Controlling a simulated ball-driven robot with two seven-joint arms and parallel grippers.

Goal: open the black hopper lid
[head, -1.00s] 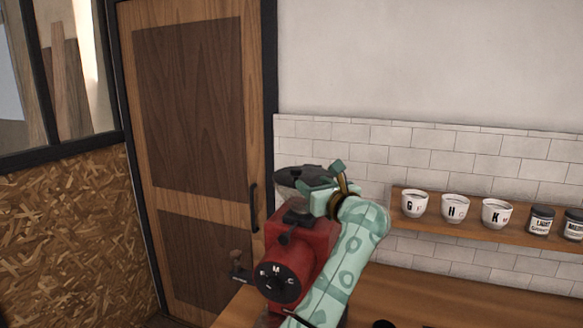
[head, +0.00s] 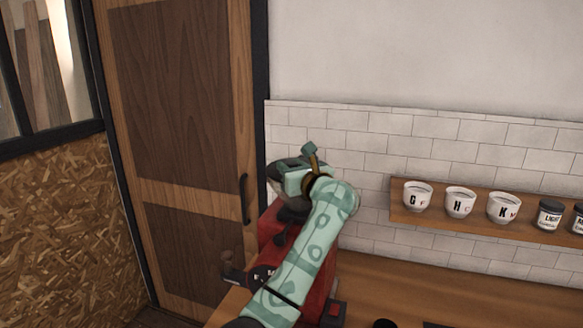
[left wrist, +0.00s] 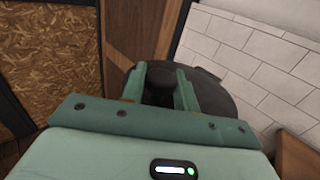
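The red machine (head: 322,265) stands on the wooden counter, partly covered by my left arm. Its black hopper lid (left wrist: 222,100) shows in the left wrist view as a dark round disc behind and right of my fingers. A dark knob (left wrist: 161,82) shows between the two fingers. My left gripper (head: 292,172) is at the hopper top in the head view and hides most of the lid. In the left wrist view the fingers (left wrist: 160,88) stand either side of the knob with little gap; I cannot tell whether they press on it. My right gripper is not in view.
A wooden shelf (head: 480,222) with lettered white cups (head: 460,202) and dark jars (head: 549,215) is on the tiled wall at right. A wooden door (head: 180,140) with a black handle is behind the machine. The counter (head: 400,290) has bare room at right.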

